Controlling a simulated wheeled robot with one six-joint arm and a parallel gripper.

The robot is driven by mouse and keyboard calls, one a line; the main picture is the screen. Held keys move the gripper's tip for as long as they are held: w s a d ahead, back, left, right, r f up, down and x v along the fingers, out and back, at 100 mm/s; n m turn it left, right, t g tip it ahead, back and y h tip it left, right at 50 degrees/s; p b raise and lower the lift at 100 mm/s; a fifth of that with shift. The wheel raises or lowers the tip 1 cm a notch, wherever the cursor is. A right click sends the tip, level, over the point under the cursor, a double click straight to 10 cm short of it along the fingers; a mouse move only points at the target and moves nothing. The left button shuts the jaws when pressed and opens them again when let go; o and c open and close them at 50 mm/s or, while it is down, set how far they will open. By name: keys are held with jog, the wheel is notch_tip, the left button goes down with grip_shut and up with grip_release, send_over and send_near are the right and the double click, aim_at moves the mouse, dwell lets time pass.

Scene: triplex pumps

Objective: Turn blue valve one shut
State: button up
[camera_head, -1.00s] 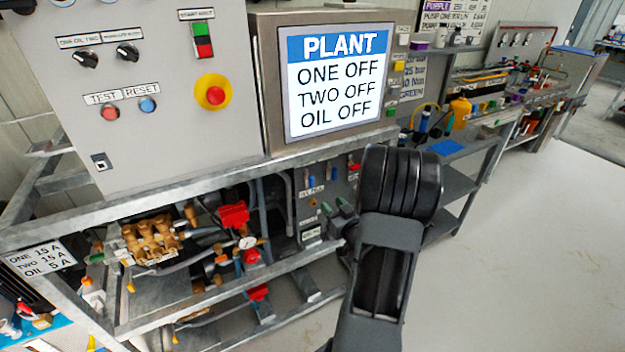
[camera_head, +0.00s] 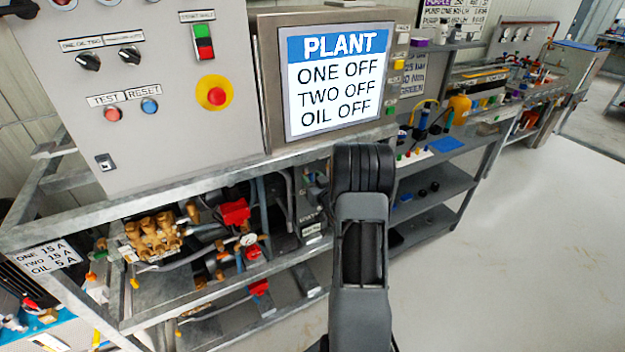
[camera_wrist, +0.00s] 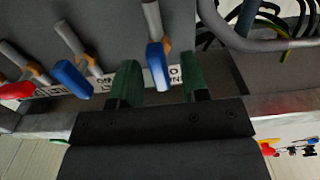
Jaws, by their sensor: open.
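In the wrist view, two blue valve handles show on pipes in front of a grey panel. One blue handle (camera_wrist: 157,66) lies between the two green fingers of my gripper (camera_wrist: 161,78). The gripper is open, with a gap visible on both sides of this handle. The other blue handle (camera_wrist: 72,78) is to the left, outside the fingers. White labels (camera_wrist: 175,76) sit behind the handles, partly covered, and I cannot read which is valve one. In the head view my own arm hides the gripper and these valves.
A red handle (camera_wrist: 16,90) is at the left of the wrist view. A metal frame rail (camera_wrist: 285,103) and a curved pipe (camera_wrist: 265,42) are at the right. In the head view, the screen (camera_head: 337,82) reads ONE OFF, TWO OFF, OIL OFF. The floor (camera_head: 500,240) at right is clear.

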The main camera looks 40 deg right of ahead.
jog(key=shift+c, duration=0.4)
grip_shut()
jog(key=m+b, duration=0.2)
jog(key=m, duration=0.2)
jog(key=shift+d+f, duration=0.1)
jog(key=m, duration=0.4)
jog(key=shift+m, duration=0.3)
jog(key=m, duration=0.4)
jog(key=shift+d+m, duration=0.1)
jog(key=shift+m, duration=0.2)
jog(key=shift+f+m+p, duration=0.15)
jog(key=shift+m+p, duration=0.15)
jog(key=shift+m, duration=2)
